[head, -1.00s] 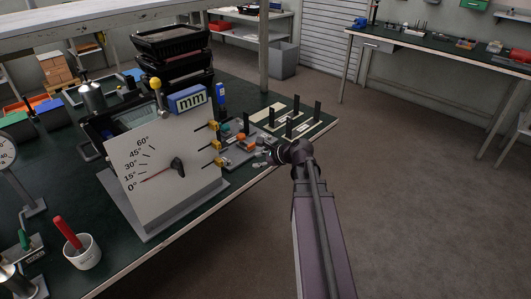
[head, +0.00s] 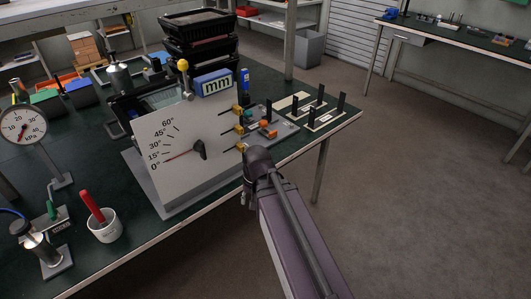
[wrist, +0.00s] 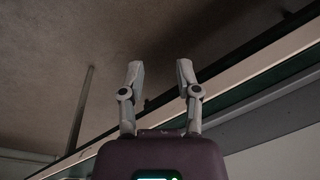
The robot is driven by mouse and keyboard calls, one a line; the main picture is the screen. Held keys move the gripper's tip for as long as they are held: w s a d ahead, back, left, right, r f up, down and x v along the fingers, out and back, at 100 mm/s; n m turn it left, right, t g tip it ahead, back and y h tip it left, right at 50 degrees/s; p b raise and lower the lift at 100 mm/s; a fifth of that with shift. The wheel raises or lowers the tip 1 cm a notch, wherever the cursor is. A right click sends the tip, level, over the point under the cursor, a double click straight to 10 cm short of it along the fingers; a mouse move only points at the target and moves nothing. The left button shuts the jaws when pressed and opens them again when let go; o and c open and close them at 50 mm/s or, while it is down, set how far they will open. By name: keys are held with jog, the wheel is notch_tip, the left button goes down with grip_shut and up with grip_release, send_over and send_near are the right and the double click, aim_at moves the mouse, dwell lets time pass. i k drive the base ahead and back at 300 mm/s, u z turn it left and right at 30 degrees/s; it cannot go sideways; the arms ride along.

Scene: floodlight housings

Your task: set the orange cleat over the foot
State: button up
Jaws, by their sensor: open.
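Small orange pieces (head: 267,129) lie among grey parts at the right end of the green bench, beyond my wrist in the head view. They are too small to tell which is the cleat, and I cannot make out the foot. My gripper (wrist: 159,75) is open and empty in the wrist view, with its two grey fingers apart over bare floor. In the head view my wrist is at the bench's front edge, nearer than the orange pieces, and its fingers are hardly distinguishable. No orange piece shows in the wrist view.
A white angle-scale panel (head: 184,150) with yellow-tipped pins stands left of my wrist. Black upright posts (head: 321,96) stand on pale plates behind the orange pieces. A white cup (head: 104,226) and a pressure gauge (head: 22,126) are at left. The floor right of the bench is clear.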

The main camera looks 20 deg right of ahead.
aim_at(270, 134)
jog(key=z, duration=0.05)
jog(key=k, duration=1.3)
jog(key=u, duration=0.25)
jog(key=i, duration=0.9)
jog(key=z, duration=0.2)
